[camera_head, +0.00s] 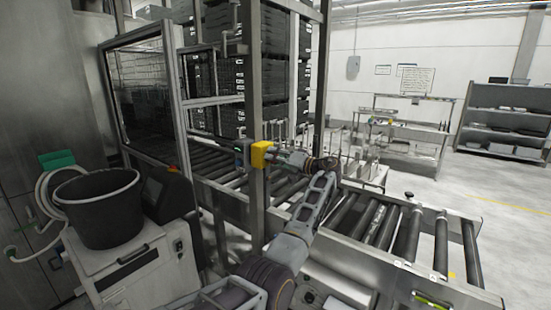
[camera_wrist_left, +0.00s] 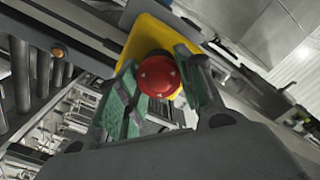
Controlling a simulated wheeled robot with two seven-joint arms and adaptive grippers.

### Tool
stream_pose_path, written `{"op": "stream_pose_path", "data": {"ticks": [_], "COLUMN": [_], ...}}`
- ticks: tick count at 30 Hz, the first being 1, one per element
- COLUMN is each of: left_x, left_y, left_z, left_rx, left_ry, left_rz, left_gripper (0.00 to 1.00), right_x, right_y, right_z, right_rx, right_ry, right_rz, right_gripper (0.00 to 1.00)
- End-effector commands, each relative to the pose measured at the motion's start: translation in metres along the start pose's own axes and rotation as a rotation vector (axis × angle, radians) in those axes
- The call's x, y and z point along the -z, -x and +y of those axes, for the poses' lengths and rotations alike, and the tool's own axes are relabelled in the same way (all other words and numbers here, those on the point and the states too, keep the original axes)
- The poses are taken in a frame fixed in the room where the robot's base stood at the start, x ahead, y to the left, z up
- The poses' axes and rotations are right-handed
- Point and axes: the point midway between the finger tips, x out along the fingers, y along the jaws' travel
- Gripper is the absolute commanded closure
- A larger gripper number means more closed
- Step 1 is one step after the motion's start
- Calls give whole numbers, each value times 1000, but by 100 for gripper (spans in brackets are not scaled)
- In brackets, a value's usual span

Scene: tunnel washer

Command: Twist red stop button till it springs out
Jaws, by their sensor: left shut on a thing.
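The red stop button (camera_wrist_left: 159,76) is a round mushroom head with pale marks on a yellow housing (camera_wrist_left: 150,35). In the head view the yellow housing (camera_head: 262,154) sits on a grey upright post, and the red head is hidden there by the gripper or too small to tell. My left gripper (camera_head: 282,156) reaches up to the housing from the right. In the wrist view its green-padded fingers (camera_wrist_left: 160,84) stand on both sides of the red head, shut on it. My right gripper is not in view.
The grey post (camera_head: 254,110) carries the housing beside a roller conveyor (camera_head: 380,225). A black bucket (camera_head: 98,205) stands on a grey cabinet at the left. Dark crates (camera_head: 228,75) are stacked behind the frame. Open floor lies at the right.

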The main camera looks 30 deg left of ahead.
Motion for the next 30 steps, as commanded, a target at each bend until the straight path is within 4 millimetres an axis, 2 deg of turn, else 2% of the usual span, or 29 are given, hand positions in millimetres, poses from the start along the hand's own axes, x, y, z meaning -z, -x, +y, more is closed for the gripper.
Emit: {"op": "stream_pose_path", "data": {"ticks": [9, 22, 23, 27, 30], "left_x": [2, 2, 2, 2, 1], "left_y": [-1, -2, -2, -1, -1], "left_z": [-1, -1, -1, -1, -1], "left_rx": [1, 2, 2, 2, 1], "left_ry": [-98, -108, -108, -108, -109], "left_rz": [3, 2, 2, 2, 2], "left_gripper": [87, 87, 61, 43, 40], "right_x": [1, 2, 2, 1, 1], "right_y": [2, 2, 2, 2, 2], "right_z": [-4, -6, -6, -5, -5], "right_rx": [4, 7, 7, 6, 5], "right_ry": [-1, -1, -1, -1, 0], "right_rz": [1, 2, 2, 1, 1], "right_gripper": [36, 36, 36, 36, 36]}}
